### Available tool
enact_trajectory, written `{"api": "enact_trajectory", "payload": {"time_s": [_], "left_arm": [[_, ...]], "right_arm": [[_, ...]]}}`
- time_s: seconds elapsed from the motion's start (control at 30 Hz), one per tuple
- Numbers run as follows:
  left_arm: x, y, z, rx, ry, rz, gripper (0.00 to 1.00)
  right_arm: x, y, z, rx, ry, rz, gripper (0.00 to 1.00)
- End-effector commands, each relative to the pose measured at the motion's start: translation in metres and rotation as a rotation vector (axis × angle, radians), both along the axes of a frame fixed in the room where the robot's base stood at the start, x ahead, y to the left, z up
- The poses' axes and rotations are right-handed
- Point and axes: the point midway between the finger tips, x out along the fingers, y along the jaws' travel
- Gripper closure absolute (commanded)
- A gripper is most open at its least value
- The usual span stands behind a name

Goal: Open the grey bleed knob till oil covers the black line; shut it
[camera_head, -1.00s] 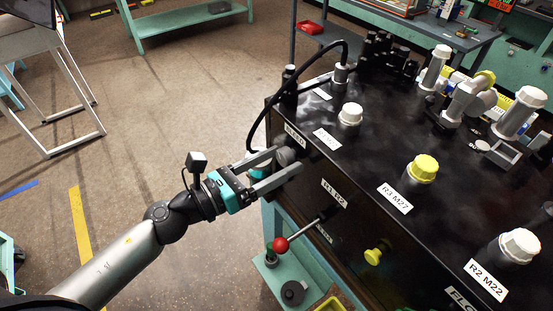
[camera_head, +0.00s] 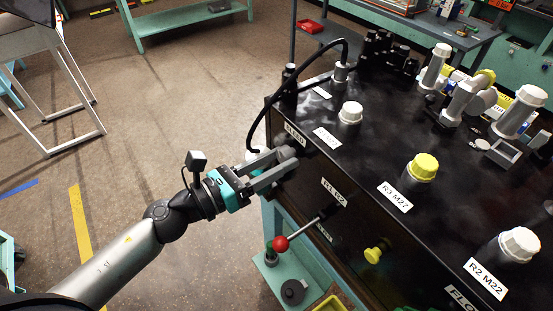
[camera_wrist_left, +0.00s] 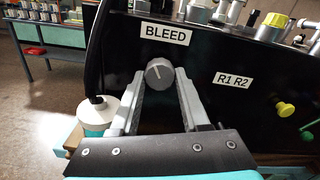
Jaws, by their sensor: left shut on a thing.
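The grey bleed knob (camera_wrist_left: 159,72), with a white mark on its face tilted to the upper left, sits below the BLEED label (camera_wrist_left: 166,33) on the black panel. My left gripper (camera_head: 284,161) is shut on the knob, with one finger on either side of it in the left wrist view (camera_wrist_left: 160,80). A bottle (camera_wrist_left: 97,117), pale above and teal below, stands left of the fingers under the black hose; in the head view it is mostly hidden behind the gripper. I cannot make out a black line or oil level on it. My right gripper is not in view.
The black hose (camera_head: 258,118) arches from the panel top down beside the knob. A red-tipped lever (camera_head: 281,243) and a yellow knob (camera_head: 373,255) stick out of the front, right of my gripper. Floor left of the panel is open.

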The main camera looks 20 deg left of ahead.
Motion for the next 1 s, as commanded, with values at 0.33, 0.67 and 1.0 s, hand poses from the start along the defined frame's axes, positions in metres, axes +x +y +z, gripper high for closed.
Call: {"api": "enact_trajectory", "payload": {"time_s": [0.33, 0.67, 1.0], "left_arm": [[0.000, 0.000, 0.002, -0.088, 0.069, 0.000, 1.00], [0.000, -0.001, 0.003, -0.311, 0.243, 0.001, 1.00], [-0.001, -0.001, 0.004, -0.561, 0.437, 0.000, 1.00]], "right_arm": [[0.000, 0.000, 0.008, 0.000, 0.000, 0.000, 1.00], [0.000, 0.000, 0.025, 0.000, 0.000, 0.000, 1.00], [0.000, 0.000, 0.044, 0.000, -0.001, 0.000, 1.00]]}}
